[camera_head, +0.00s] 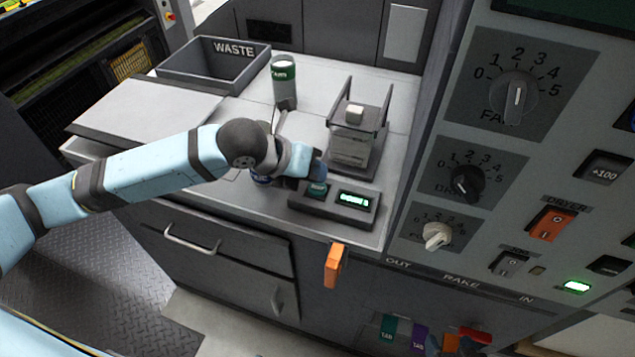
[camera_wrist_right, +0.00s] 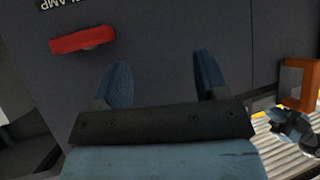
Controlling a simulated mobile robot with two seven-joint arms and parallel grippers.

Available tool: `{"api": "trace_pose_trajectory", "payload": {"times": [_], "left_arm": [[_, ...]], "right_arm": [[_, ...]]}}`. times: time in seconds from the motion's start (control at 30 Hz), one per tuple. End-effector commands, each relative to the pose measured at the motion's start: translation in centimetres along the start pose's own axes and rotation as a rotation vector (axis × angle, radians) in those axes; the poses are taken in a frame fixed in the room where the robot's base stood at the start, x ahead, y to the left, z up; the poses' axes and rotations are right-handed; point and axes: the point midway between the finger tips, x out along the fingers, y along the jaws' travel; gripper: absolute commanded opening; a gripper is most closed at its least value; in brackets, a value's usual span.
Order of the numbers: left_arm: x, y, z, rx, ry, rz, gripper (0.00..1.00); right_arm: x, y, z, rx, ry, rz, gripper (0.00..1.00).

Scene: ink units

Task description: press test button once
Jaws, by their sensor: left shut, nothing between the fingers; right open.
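A small dark unit (camera_head: 330,206) lies on the counter, with a lit green display (camera_head: 354,199) on its right side. A green button (camera_head: 317,189) is on its left side, presumably the test button; its label is too small to read. My left gripper (camera_head: 318,172) is shut and empty, with its blue fingertips just behind and above the green button. I cannot tell whether they touch it. In the right wrist view, my right gripper (camera_wrist_right: 160,78) is open and empty, facing a dark panel with a red handle (camera_wrist_right: 82,39).
A WASTE bin (camera_head: 213,66), a green-labelled can (camera_head: 284,80) and a clear-sided holder (camera_head: 356,135) stand behind the unit. A control panel with knobs (camera_head: 513,97) rises at the right. An orange handle (camera_head: 334,265) hangs at the counter's front edge.

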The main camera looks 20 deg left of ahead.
Motion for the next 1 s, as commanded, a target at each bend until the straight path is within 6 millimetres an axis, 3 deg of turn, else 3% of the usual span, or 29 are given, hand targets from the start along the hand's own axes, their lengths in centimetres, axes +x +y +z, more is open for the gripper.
{"api": "trace_pose_trajectory", "payload": {"times": [0.27, 0.73, 1.0], "left_arm": [[-0.3, -0.2, 0.2, 0.0, -0.001, 0.0, 0.0], [-3.4, -2.5, 2.5, 0.0, -0.001, 0.0, 0.0], [-3.5, -2.5, 2.5, 0.0, 0.0, 0.0, 0.0]], "right_arm": [[-0.1, 0.0, -0.5, 0.001, 0.002, 0.001, 0.67], [-2.7, -0.3, -4.1, 0.0, -0.001, 0.0, 0.67], [-2.8, -0.3, -4.1, 0.0, -0.001, 0.0, 0.67]]}}
